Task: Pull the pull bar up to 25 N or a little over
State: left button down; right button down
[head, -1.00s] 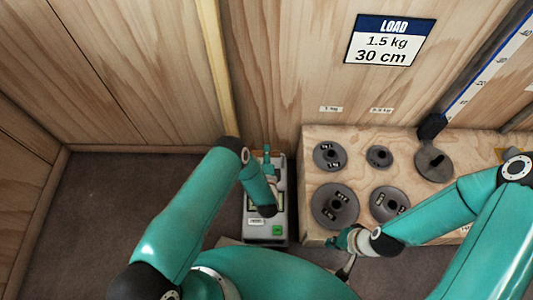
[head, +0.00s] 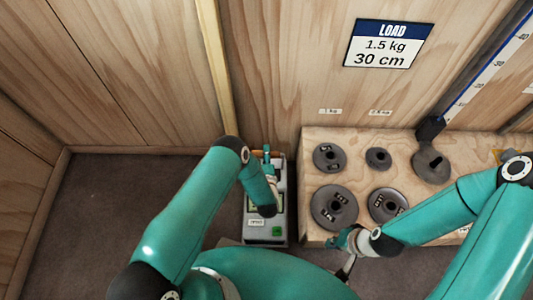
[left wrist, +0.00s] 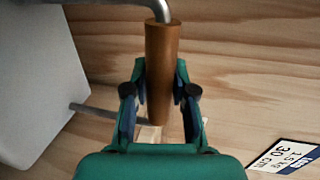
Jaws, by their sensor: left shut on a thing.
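The pull bar (left wrist: 163,60) shows in the left wrist view as a brown, rod-shaped grip with a bent metal rod at its upper end. My left gripper (left wrist: 159,105) is shut on it, one finger on each side. In the head view my left gripper (head: 268,152) is over the far end of a grey box-shaped device (head: 264,233) with a green button and a display. My left forearm covers part of the display, and I cannot read it. My right gripper (head: 347,268) is at the front of the wooden bench, small and partly hidden; its fingers are unclear.
A wooden bench (head: 312,225) on the right carries several dark round weights (head: 335,207) and a hanger disc (head: 431,166). A load sign (head: 387,44) reads 1.5 kg, 30 cm. Wooden walls stand behind and left. The dark floor (head: 110,200) at left is clear.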

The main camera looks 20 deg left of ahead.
pick_arm(q)
jog(key=shift+d, duration=0.1)
dwell(0.3)
jog(key=shift+f+b, duration=1.8)
jog(key=shift+b, duration=0.05)
jog(key=c, duration=0.9)
grip_release()
jog(key=shift+r, duration=0.1)
jog(key=shift+s, duration=0.1)
